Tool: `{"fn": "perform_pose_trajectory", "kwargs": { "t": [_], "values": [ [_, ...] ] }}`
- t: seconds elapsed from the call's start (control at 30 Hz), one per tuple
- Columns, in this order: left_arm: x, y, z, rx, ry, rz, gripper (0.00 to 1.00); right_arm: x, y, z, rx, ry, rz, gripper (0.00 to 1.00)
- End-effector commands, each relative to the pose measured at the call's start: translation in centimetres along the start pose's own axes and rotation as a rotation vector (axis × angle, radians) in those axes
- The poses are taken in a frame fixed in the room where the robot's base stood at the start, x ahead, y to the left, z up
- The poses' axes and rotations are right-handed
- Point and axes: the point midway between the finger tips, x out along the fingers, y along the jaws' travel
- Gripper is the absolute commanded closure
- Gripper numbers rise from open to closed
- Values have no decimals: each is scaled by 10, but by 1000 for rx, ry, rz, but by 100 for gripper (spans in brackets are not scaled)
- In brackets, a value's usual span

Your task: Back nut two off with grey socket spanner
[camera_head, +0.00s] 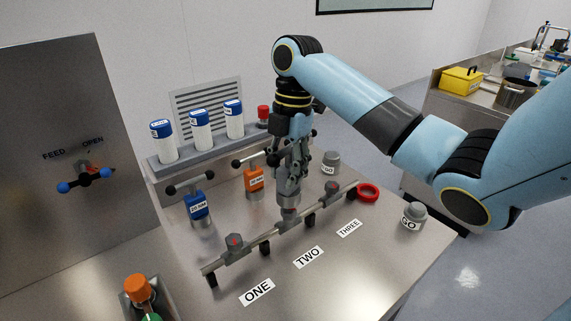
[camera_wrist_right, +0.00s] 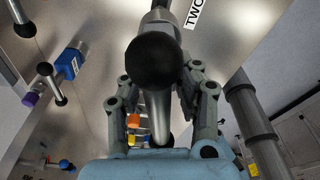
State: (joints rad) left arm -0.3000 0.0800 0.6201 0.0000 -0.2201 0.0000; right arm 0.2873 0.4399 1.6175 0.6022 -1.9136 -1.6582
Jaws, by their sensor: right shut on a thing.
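My right gripper (camera_head: 291,166) points down over the middle of the pipe rail and is shut on the grey socket spanner (camera_head: 289,188). The spanner stands about upright, its socket at nut two (camera_head: 290,213), in line with the TWO label (camera_head: 308,257). The socket hides most of the nut; I cannot tell how far it is seated. In the right wrist view the grey spanner (camera_wrist_right: 160,18) runs between the fingers, with a black ball end (camera_wrist_right: 153,62) close to the camera. Nut one (camera_head: 235,242) and nut three (camera_head: 332,188) show bare. My left gripper is out of view.
A blue spanner (camera_head: 197,207) and an orange spanner (camera_head: 254,180), both with ball-ended bars, stand left of the rail. A red ring (camera_head: 368,192) lies at its far end. A GO gauge (camera_head: 412,216) stands at right. White bottles (camera_head: 200,131) line the back. The front right bench is clear.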

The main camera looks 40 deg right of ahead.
Motion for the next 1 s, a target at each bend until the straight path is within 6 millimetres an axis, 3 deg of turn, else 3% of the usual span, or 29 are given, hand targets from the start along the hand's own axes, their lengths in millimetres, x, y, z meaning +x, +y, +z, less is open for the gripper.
{"fn": "perform_pose_trajectory", "kwargs": {
  "t": [0.5,1.0],
  "values": [
    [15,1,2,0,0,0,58,36,0,5,-1,1,0,100],
    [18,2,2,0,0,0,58,42,0,6,-1,0,2,100]
  ]
}}
